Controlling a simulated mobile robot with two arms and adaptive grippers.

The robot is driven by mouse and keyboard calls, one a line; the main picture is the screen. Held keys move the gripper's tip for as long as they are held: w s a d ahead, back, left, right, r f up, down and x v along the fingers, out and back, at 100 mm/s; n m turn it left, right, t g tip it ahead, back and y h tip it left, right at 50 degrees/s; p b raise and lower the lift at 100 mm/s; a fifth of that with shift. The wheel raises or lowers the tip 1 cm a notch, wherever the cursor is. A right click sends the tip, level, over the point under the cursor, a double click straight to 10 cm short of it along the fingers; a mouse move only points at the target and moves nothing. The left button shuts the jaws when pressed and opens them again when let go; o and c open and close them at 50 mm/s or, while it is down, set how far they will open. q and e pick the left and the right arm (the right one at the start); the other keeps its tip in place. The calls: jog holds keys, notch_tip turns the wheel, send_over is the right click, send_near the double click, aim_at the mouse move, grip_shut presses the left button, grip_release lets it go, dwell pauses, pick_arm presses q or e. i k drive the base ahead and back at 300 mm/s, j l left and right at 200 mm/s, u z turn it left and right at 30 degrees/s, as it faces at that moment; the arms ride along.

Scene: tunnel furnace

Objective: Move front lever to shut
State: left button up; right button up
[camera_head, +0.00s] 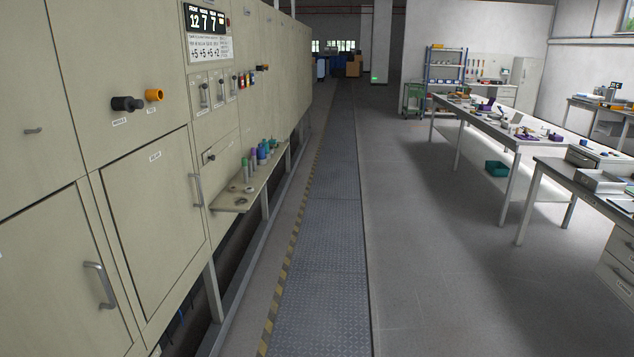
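The furnace's beige front (150,80) fills the left side of the view. Below its black display (206,20) are three small upright plates, each with a slim lever or slider. The nearest lever (204,97) is at the left of the row. The middle lever (220,92) and the far lever (232,84) follow to the right. Their labels and exact positions are too small to read. The display shows 12, 7 and 7, and its first heading appears to read "FRONT". Neither of my grippers is in view.
A black knob (127,104) and an orange knob (154,95) stick out left of the levers. A narrow shelf (238,202) with several coloured cylinders juts out below. The grey walkway (325,240) alongside is clear. Workbenches (480,120) stand at the right.

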aim_at(205, 86)
jog(key=i+u, duration=0.15)
jog(key=i, duration=0.45)
jog(key=i+u, duration=0.15)
jog(key=i, duration=0.5)
jog(key=i+l+u, duration=0.15)
jog(key=i, duration=0.45)
